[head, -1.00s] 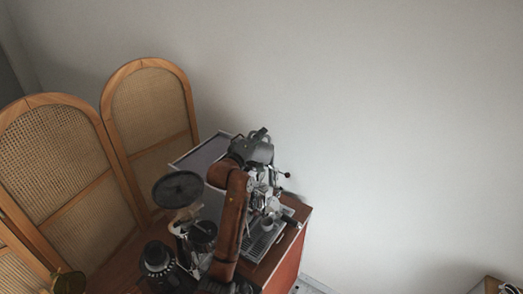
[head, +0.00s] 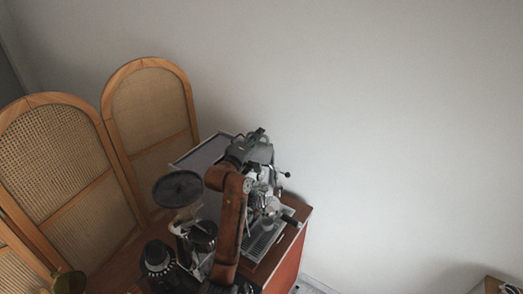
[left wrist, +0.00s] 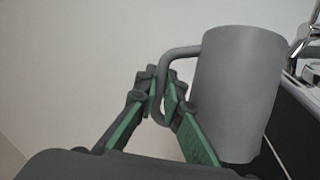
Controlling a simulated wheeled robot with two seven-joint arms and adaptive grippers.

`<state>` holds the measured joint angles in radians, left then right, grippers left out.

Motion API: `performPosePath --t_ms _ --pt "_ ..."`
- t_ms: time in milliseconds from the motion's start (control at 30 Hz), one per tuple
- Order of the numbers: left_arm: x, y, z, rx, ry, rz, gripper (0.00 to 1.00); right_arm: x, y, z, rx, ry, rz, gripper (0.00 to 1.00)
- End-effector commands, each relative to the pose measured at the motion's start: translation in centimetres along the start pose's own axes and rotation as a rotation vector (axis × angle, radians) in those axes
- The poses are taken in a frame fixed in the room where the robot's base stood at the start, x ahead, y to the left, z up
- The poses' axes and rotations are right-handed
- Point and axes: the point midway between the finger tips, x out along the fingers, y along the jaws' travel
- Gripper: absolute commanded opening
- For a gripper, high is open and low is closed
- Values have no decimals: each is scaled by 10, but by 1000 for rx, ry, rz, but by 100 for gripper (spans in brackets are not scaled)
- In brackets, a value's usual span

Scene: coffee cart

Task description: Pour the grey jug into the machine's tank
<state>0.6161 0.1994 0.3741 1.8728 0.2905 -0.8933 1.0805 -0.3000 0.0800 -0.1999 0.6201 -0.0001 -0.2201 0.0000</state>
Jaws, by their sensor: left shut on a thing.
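The grey jug (left wrist: 240,92) fills the right of the left wrist view, its rim at the top and its handle on the left. My left gripper (left wrist: 162,88) is shut on that handle. In the head view my left gripper (head: 243,150) is over the coffee machine (head: 204,154), at the right of its flat grey top. The grey jug (head: 263,153) shows only partly there, beside the gripper. The tank's opening cannot be made out, and no liquid is visible. My right gripper is not in view.
A grinder with a round dark hopper lid (head: 178,188) stands left of my arm. A cup (head: 268,222) is at the machine's drip tray (head: 262,242). Rattan screens (head: 150,110) stand behind on the left.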

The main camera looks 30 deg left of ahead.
Motion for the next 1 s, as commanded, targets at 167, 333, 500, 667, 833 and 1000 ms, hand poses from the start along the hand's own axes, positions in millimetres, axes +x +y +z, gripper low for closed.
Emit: performPosePath --t_ms 167,333,500,667,833,1000 --pt "0 2 0 1 1 3 0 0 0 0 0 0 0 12" --pt "0 2 0 1 1 3 0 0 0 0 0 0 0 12" --pt "1 6 1 24 -4 -5 0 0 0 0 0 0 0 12" --pt "6 19 7 123 -23 -44 0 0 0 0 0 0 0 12" --pt "11 30 12 221 -42 -86 0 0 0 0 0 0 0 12" --pt "12 33 15 257 -50 -102 0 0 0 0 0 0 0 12"
